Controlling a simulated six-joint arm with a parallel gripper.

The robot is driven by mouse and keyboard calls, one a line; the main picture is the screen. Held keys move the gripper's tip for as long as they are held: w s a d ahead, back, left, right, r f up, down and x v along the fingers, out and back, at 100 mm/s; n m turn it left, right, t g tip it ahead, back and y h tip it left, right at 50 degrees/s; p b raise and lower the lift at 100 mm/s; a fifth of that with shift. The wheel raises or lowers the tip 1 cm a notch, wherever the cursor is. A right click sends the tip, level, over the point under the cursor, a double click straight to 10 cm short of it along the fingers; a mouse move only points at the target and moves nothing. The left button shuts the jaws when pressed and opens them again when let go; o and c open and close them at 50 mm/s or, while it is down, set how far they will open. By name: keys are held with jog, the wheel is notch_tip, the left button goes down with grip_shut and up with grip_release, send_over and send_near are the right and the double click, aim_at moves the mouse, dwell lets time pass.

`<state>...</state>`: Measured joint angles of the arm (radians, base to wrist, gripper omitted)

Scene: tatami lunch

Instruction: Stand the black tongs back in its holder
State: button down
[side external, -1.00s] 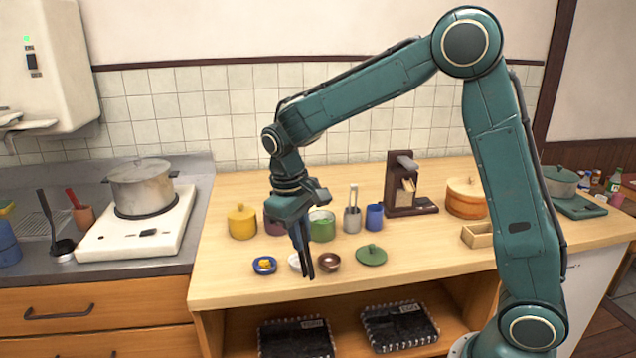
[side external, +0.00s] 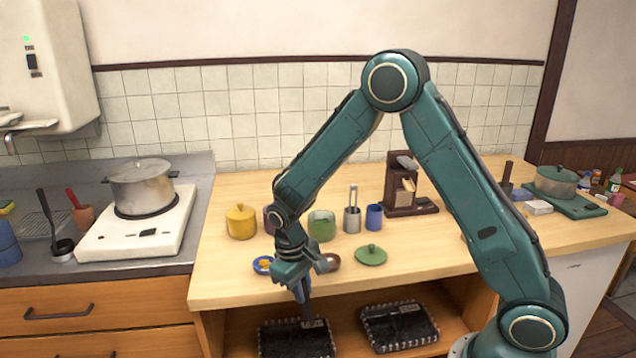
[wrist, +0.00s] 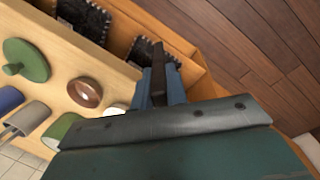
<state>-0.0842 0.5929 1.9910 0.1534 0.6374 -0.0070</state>
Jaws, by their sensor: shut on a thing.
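My gripper (side external: 302,292) is shut on the black tongs (side external: 307,310), which hang down from it in front of the counter's front edge. In the wrist view the tongs (wrist: 158,72) stick out between the blue fingers (wrist: 160,92). On the counter stand a grey cup (side external: 352,222) with an upright utensil in it and an empty-looking blue cup (side external: 374,217); I cannot tell which one is the tongs' holder. Both cups are behind and to the right of my gripper, apart from it.
Near the gripper are a blue dish (side external: 262,265), a brown bowl (side external: 333,262) and a green lid (side external: 371,256). A green pot (side external: 321,227) and yellow pot (side external: 241,222) stand behind. Black baskets (side external: 400,327) sit on the shelf below. The counter's front right is fairly clear.

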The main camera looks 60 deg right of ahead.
jog(key=shift+r, duration=0.1)
dwell(0.3)
notch_tip(320, 180, up, 25)
jog(key=w+d, duration=0.2)
jog(key=d, duration=0.8)
jog(key=w+d, duration=0.3)
jog(key=d, duration=0.6)
jog(key=s+d+f, duration=0.2)
jog(key=d, duration=0.7)
jog(key=s+d+f+t, duration=0.1)
jog(key=s+d+f, duration=0.1)
jog(key=d, duration=0.7)
jog(key=shift+s+f+y, duration=0.2)
jog(key=shift+f+y, duration=0.1)
jog(key=shift+f, duration=0.5)
notch_tip(320, 180, down, 10)
jog(key=shift+f, duration=0.65)
dwell(0.4)
